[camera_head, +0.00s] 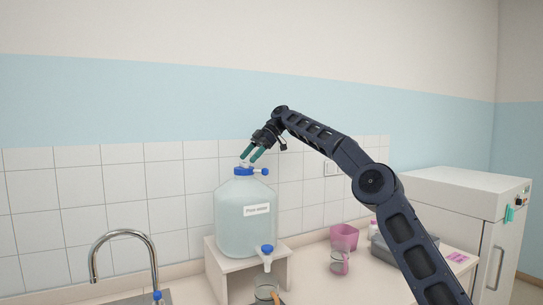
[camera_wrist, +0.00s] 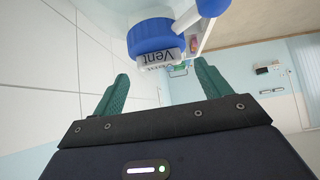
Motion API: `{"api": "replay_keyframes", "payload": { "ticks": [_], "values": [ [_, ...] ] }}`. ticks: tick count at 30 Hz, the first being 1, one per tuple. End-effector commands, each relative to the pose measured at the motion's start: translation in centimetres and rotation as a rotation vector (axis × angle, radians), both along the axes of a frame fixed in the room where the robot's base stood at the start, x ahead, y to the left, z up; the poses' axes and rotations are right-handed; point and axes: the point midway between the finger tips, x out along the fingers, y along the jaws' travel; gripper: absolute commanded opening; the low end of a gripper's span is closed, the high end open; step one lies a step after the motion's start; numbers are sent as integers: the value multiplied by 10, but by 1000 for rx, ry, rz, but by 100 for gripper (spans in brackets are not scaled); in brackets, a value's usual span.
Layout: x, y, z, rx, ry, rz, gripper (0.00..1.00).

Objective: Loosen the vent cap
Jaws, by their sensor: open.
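A large translucent carboy (camera_head: 243,222) with a white label stands upright on a small stand. A blue cap (camera_head: 243,171) tops it, and a smaller blue knob (camera_head: 265,171) sticks out to its right. In the wrist view a ribbed blue cap (camera_wrist: 150,36) shows beside a grey tag reading "Vent" (camera_wrist: 157,57), with a white stem leading to a rounded blue part (camera_wrist: 212,6). My gripper (camera_head: 254,155) has green fingers pointing down just above the carboy top. In the wrist view its fingers are apart and empty, and the cap lies beyond the fingertips.
The stand (camera_head: 222,262) holds the carboy near the tiled wall. A blue-topped spigot (camera_head: 266,249) sits low on the carboy, above a glass beaker (camera_head: 266,291). A curved tap (camera_head: 122,235) is at left.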

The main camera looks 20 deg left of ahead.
Motion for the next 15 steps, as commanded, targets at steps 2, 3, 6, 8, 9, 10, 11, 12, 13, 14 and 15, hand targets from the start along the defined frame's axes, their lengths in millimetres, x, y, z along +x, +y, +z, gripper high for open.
{"api": "replay_keyframes", "payload": {
  "ticks": [2,3,6,8,9,10,11,12,13,14,15],
  "values": [
    [11,-9,3,0,1,-4,76],
    [17,-15,3,-1,1,-3,76],
    [31,-29,3,-1,0,-2,76],
    [40,-38,3,1,0,-4,76],
    [46,-43,3,0,1,-2,76],
    [50,-47,2,0,1,-2,76],
    [54,-51,2,1,1,-3,76],
    [60,-57,2,1,1,-1,76],
    [64,-61,3,1,0,-2,76],
    [68,-65,2,1,0,-2,76],
    [73,-70,2,1,1,-1,76]
  ]
}}
